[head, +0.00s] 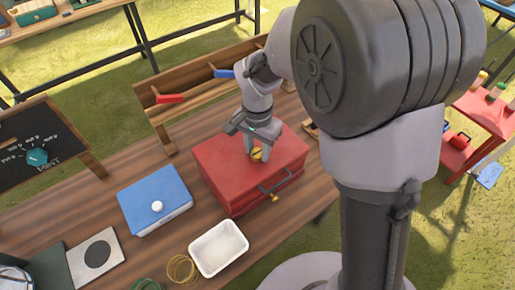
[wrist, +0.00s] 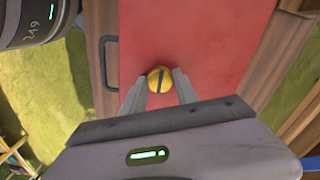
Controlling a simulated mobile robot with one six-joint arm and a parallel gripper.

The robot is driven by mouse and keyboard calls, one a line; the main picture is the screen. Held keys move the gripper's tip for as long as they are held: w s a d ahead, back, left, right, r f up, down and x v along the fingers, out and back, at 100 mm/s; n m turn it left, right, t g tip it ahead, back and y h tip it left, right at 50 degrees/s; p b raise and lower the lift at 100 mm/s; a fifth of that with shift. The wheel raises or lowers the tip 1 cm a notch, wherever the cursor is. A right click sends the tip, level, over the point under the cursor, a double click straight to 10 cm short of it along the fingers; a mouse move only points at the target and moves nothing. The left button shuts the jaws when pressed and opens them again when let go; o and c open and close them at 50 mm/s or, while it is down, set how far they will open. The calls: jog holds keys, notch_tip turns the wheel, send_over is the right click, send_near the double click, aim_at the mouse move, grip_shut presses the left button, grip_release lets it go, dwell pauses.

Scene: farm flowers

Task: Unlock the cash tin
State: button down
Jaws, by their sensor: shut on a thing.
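The red cash tin (head: 222,160) stands on the wooden table with a dark handle (head: 277,187) on its front. It also fills the middle of the wrist view (wrist: 215,40). A round yellow knob with a dark slot (wrist: 159,79) is on its top. My gripper (wrist: 160,88) is shut on this knob, one finger on each side. In the head view my gripper (head: 253,153) points down onto the tin's top, and the knob (head: 257,154) shows beside the fingers. A small yellow piece (head: 275,198) is low on the tin's front.
A blue box with a white knob (head: 150,190) stands left of the tin. A white tray (head: 218,262) and yellow rings (head: 181,269) lie in front. A wooden rack (head: 190,95) with red and blue handles stands behind. A chalkboard (head: 40,140) is at left.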

aim_at(258, 152)
jog(key=c, duration=0.9)
grip_release()
notch_tip(258, 152, up, 18)
jog(key=p, duration=0.6)
jog(key=shift+f, duration=0.25)
jog(key=s+d+t+b, duration=0.2)
jog(key=s+d, duration=0.1)
jog(key=s, duration=0.3)
jog(key=s+d+n+t+y+b, duration=0.1)
jog(key=s+d+t+b, duration=0.1)
jog(key=s, duration=0.3)
jog(key=s+d+n+t+y+b, duration=0.1)
jog(key=s+d+b, duration=0.1)
jog(key=s, duration=0.4)
jog(key=shift+s+d+f+t+b, duration=0.15)
jog(key=shift+d+t, duration=0.05)
jog(key=shift+d, duration=0.2)
jog(key=shift+s+d+f+t+b, duration=0.15)
jog(key=shift+d+t, duration=0.05)
jog(key=shift+d, duration=0.2)
